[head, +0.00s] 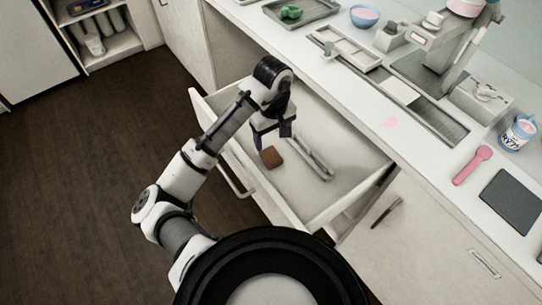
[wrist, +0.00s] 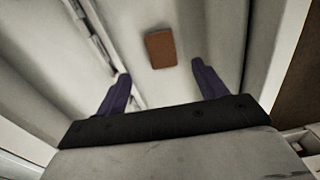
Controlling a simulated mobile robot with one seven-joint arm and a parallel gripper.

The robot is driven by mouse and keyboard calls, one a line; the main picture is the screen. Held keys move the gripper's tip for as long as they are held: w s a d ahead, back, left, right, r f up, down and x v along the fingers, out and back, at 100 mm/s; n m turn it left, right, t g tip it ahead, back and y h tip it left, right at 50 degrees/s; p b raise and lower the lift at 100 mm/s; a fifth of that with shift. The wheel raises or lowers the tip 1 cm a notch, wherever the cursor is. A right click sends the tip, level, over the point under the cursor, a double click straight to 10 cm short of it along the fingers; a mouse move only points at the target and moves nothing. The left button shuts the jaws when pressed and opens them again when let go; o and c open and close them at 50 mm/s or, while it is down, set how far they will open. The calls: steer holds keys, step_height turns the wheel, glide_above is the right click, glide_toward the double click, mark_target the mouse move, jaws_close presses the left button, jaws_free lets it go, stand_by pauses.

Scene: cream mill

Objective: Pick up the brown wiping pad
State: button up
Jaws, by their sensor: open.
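The brown wiping pad (head: 271,157) lies flat on the floor of an open white drawer (head: 335,205). My gripper (head: 272,139) is over the drawer, above the pad and apart from it. In the wrist view the pad (wrist: 160,49) shows beyond the fingertips, roughly midway between the two purple fingers of my gripper (wrist: 160,72). The fingers are spread wide with nothing between them. The pad is fully visible in the wrist view.
Grey metal tongs (head: 308,158) lie in the drawer to the right of the pad. The drawer's walls rise around both. Above is a white counter with a green item on a tray (head: 318,10), a blue bowl (head: 364,16) and a pink spoon (head: 472,165).

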mark_target(271, 155)
steer(key=f+b, duration=0.1)
steer(key=f, duration=0.7)
steer(key=shift+a+f, duration=0.15)
steer(key=shift+a, duration=0.05)
steer(key=c, duration=1.1)
steer(key=shift+o, duration=0.2)
step_height(271, 155, up, 20)
steer(key=p, duration=0.2)
